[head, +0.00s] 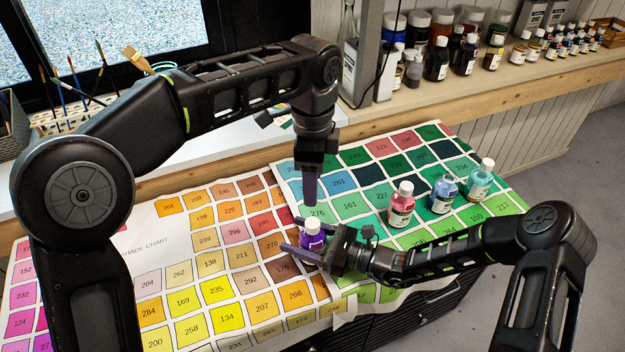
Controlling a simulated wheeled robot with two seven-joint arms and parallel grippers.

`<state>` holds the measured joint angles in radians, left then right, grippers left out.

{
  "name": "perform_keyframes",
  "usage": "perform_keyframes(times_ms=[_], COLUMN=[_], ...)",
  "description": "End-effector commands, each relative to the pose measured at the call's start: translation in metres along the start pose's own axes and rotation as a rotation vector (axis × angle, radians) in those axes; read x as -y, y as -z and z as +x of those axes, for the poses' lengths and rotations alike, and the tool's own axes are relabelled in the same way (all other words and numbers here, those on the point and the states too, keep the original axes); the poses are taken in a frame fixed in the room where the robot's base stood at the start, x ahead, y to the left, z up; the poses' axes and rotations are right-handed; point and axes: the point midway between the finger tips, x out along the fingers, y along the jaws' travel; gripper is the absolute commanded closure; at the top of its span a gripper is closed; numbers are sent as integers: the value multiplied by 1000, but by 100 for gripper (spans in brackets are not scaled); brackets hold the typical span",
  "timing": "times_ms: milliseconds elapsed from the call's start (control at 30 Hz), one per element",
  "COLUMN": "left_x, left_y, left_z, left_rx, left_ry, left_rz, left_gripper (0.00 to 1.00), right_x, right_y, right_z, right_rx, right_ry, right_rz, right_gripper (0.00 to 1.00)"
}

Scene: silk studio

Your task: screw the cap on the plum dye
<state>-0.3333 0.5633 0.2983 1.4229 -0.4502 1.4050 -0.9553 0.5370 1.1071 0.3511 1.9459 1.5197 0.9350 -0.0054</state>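The plum dye (313,240) is a small purple bottle with a pale lavender top, upright near the seam of the two charts. Whether that pale top is a cap or a bare neck is too small to tell. My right gripper (291,234) reaches in from the right, with one finger behind the bottle and one in front, and appears shut on it. My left gripper (309,203) points straight down just above the bottle top, fingertips close over it. Its fingers overlap edge-on, so its opening and anything between them are hidden. No separate loose cap is visible.
Red (401,206), blue (443,194) and teal (480,180) bottles stand upright on the green chart to the right. A shelf (500,75) of jars runs along the back right. Brushes (137,58) stand at the back left. The yellow chart (190,250) is clear.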

Motion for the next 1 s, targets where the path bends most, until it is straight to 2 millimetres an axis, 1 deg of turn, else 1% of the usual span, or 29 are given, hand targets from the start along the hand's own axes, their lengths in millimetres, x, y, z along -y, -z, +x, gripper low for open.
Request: perform_keyframes(times_ms=[33, 200, 467, 567, 667, 1000], left_x=[0, 0, 0, 0, 0, 0], left_y=[0, 0, 0, 0, 0, 0], left_z=[0, 0, 1, 2, 4, 14], left_rx=[0, 0, 0, 0, 0, 0], left_ry=[0, 0, 0, 0, 0, 0], left_rz=[0, 0, 0, 0, 0, 0], left_gripper=[46, 46, 46, 46, 46, 46], right_x=[0, 0, 0, 0, 1, 1], right_y=[0, 0, 0, 1, 1, 1], right_z=[0, 0, -1, -5, -15, -66], right_rx=[0, 0, 0, 0, 0, -1], right_ry=[0, 0, 0, 1, 1, 2], right_rz=[0, 0, 0, 0, -1, -1], right_gripper=[33, 19, 19, 19, 19, 19])
